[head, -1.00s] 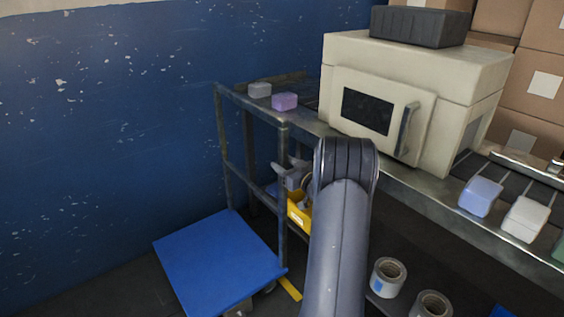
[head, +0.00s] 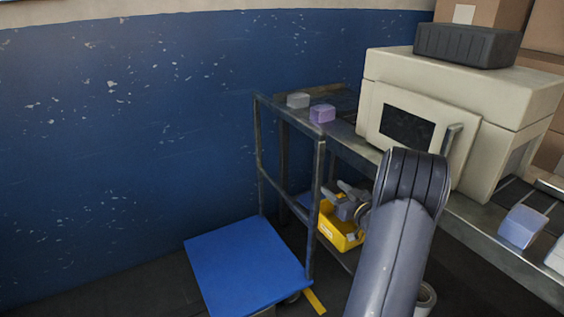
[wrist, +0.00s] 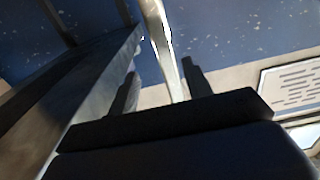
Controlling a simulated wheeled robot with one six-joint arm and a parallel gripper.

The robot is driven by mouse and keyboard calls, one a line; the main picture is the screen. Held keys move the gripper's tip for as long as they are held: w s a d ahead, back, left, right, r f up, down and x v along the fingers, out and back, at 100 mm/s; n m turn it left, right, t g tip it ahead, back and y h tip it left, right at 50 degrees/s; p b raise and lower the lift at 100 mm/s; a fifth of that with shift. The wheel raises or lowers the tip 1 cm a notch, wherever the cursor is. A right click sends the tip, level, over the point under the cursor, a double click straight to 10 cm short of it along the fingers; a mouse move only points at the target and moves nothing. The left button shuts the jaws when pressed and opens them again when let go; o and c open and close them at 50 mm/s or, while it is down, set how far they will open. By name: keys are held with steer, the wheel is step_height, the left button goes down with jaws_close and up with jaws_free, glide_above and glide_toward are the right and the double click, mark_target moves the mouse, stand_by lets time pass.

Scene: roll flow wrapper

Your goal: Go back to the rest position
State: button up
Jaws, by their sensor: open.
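My gripper (head: 350,190) shows in the head view beside the arm's large dark joint, in front of the wrapper table's left end and above a yellow bin (head: 340,236). Its two fingers are apart. In the wrist view the gripper (wrist: 160,78) has a finger on each side, with nothing held between them. A pale upright bar shows behind the gap. Part of the gripper is hidden behind my arm in the head view.
The metal table frame (head: 318,200) stands close to the gripper. A cream wrapper machine (head: 450,90) is on the table, with a lilac pack (head: 322,113) and a grey pack (head: 298,100) at its left end. A blue platform cart (head: 245,265) stands at lower left.

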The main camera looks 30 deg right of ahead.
mark_target(314, 174)
steer(key=w, duration=0.3)
steer(key=w+b, duration=0.1)
steer(key=w, duration=0.6)
steer(key=shift+a+f, duration=0.1)
steer(key=shift+a, duration=0.2)
steer(key=shift+w+a+b, duration=0.15)
steer(key=shift+w+b, duration=0.2)
steer(key=shift+s+a, duration=0.15)
steer(key=shift+a, duration=0.5)
steer(key=shift+a, duration=0.1)
